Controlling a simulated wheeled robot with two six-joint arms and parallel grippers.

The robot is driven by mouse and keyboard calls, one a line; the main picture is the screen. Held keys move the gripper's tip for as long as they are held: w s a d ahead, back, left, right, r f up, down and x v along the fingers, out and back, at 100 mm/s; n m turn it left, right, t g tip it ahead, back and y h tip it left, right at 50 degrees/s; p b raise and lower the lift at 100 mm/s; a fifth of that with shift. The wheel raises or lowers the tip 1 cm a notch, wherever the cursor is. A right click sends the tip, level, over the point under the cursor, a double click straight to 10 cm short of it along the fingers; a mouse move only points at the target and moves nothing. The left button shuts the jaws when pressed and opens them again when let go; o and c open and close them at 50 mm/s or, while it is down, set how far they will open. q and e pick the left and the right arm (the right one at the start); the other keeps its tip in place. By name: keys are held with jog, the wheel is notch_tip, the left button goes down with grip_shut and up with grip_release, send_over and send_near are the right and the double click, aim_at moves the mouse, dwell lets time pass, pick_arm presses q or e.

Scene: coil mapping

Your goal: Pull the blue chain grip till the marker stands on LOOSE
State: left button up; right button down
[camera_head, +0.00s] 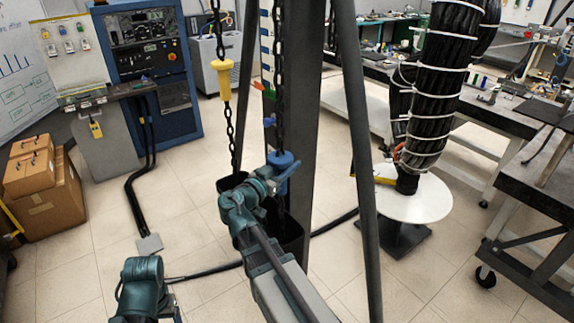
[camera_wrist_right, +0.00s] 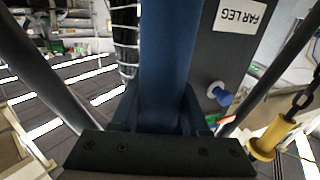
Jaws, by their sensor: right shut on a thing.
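The blue chain grip (camera_head: 284,160) hangs on a dark chain (camera_head: 278,80) beside the dark post (camera_head: 301,110). My right gripper (camera_head: 279,174) is shut on the blue grip, and its jaws hide part of it. In the right wrist view the blue grip (camera_wrist_right: 166,65) fills the middle between the fingers. A pale scale strip (camera_head: 265,40) stands along the post, with a small orange and green piece (camera_head: 264,88) near its lower part. Its lettering, LOOSE included, is too small to read. Of my left arm only a teal link shows at the bottom; its gripper is out of frame.
A yellow chain grip (camera_head: 221,80) hangs on another chain to the left; it also shows in the wrist view (camera_wrist_right: 264,146). A slanted leg (camera_head: 357,130) stands close on the right. A thick black cable bundle (camera_head: 435,80) ends over a round white table (camera_head: 413,204). Dark buckets hang below the chains.

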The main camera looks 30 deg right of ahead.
jog(key=shift+c, duration=2)
grip_release()
jog(key=v, duration=1.4)
jog(key=shift+d, duration=0.1)
jog(key=s+a+f+n+g+y, duration=0.2)
jog(key=a+f+n+y, duration=0.25)
jog(key=f, duration=0.35)
jog(key=s+a+f+n+g+y, duration=0.25)
jog(key=f+n+y, duration=0.2)
jog(key=f, duration=0.35)
jog(key=s+a+f+n+g+y, duration=0.1)
jog(key=s+a+f+n+y, duration=0.2)
jog(key=a, duration=0.3)
jog(key=s+a+f+n+g+y, duration=0.1)
jog(key=s+a+f+n+y, duration=0.2)
jog(key=s+a+n, duration=0.1)
jog(key=a+n, duration=0.1)
jog(key=a, duration=0.1)
jog(key=shift+a, duration=0.4)
